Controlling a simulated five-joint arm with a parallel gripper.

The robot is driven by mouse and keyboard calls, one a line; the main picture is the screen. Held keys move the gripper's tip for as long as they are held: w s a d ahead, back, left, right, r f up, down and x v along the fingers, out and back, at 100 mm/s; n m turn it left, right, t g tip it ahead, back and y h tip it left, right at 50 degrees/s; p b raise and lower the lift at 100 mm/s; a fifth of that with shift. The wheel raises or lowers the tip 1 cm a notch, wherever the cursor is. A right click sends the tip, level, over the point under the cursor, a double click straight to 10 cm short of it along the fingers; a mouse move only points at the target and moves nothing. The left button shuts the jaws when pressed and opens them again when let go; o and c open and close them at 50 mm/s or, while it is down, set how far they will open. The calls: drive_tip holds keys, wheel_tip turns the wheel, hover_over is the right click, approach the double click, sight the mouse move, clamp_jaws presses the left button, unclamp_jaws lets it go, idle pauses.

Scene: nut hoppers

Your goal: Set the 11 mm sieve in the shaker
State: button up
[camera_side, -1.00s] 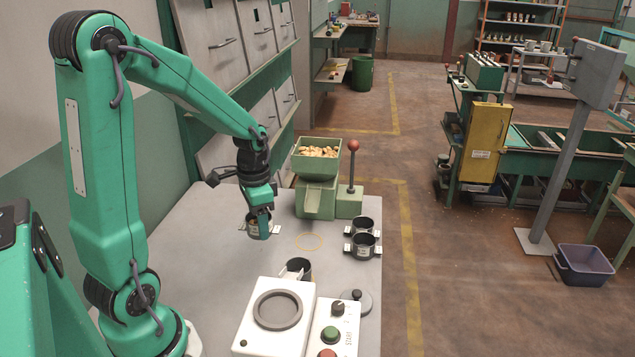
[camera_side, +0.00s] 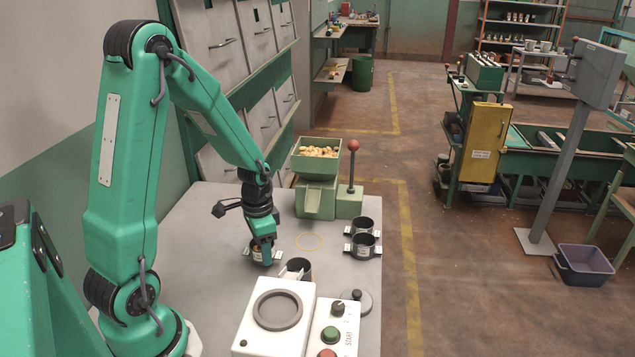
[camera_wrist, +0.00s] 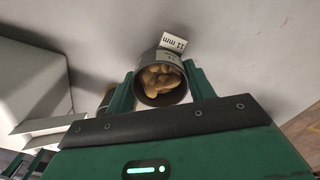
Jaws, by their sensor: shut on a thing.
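My gripper (camera_side: 264,256) is shut on the 11 mm sieve (camera_side: 256,255), a round dark cup with side tabs. In the wrist view the sieve (camera_wrist: 147,93) sits between my two green fingers (camera_wrist: 162,88), with tan nuts (camera_wrist: 160,78) inside and a white "11 mm" label (camera_wrist: 174,42) on a tab. I cannot tell how far it is above the table. The shaker (camera_side: 248,335) is a white box at the front with a grey ring (camera_side: 262,320) on top. The sieve is behind it, apart from it.
A dark cup (camera_side: 301,271) stands just behind the shaker. Two other sieves (camera_side: 362,225) (camera_side: 363,252) stand at the table's right edge. A knobbed lid (camera_side: 355,308) lies near the START panel (camera_side: 330,335). A green hopper (camera_side: 318,170) with nuts stands behind. A yellow ring (camera_side: 308,233) marks clear table.

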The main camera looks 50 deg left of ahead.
drive_tip(key=shift+f, duration=0.8)
drive_tip(key=o, duration=1.1)
drive_tip(key=shift+f, duration=0.1)
drive_tip(key=shift+r, duration=6.15)
